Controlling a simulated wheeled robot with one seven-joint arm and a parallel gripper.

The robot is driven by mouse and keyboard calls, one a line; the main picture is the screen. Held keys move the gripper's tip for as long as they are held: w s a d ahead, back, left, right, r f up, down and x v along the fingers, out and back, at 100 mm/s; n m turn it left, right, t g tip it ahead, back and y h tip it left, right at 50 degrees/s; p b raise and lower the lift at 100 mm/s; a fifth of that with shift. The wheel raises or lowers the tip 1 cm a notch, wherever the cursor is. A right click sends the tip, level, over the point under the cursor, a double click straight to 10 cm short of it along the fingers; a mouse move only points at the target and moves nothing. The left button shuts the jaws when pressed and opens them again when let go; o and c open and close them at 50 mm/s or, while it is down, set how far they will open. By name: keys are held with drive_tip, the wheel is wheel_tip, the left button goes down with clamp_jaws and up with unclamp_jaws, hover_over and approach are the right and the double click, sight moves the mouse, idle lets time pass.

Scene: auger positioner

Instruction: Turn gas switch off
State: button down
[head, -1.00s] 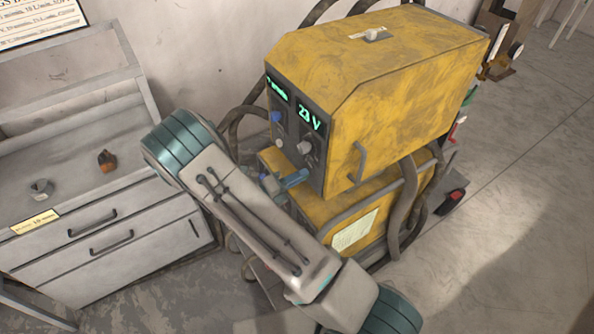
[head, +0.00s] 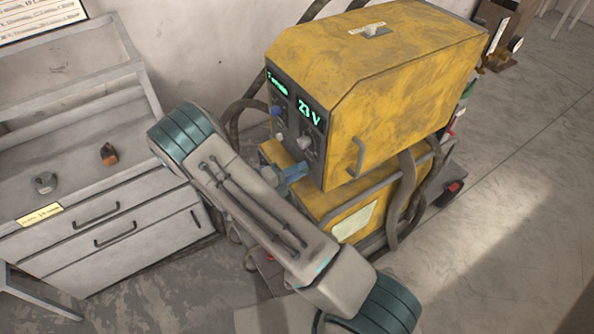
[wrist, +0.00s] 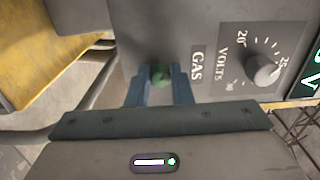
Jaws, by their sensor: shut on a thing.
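The yellow welding machine (head: 400,90) stands right of centre in the head view, its grey control panel (head: 313,157) facing left. In the wrist view the panel carries the word GAS (wrist: 197,67). Beside that label is the gas switch (wrist: 161,75), a small greenish, blurred shape between my fingers. My gripper (wrist: 160,84) is shut on it, one blue finger on each side. Whether the switch is on or off cannot be told. In the head view my gripper (head: 292,174) is at the panel's lower edge, and the switch is hidden.
A volts knob (wrist: 262,70) sits right of the GAS label. Grey cables (head: 408,195) loop around the machine. A grey drawer cabinet (head: 150,205) stands at left with small parts on top.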

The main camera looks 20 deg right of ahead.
drive_tip(key=c, duration=1.3)
unclamp_jaws()
drive_tip(key=shift+a, duration=0.1)
drive_tip(key=b+v, duration=0.4)
drive_tip(key=v, duration=0.9)
drive_tip(key=shift+a, duration=0.3)
drive_tip(key=shift+s, duration=0.15)
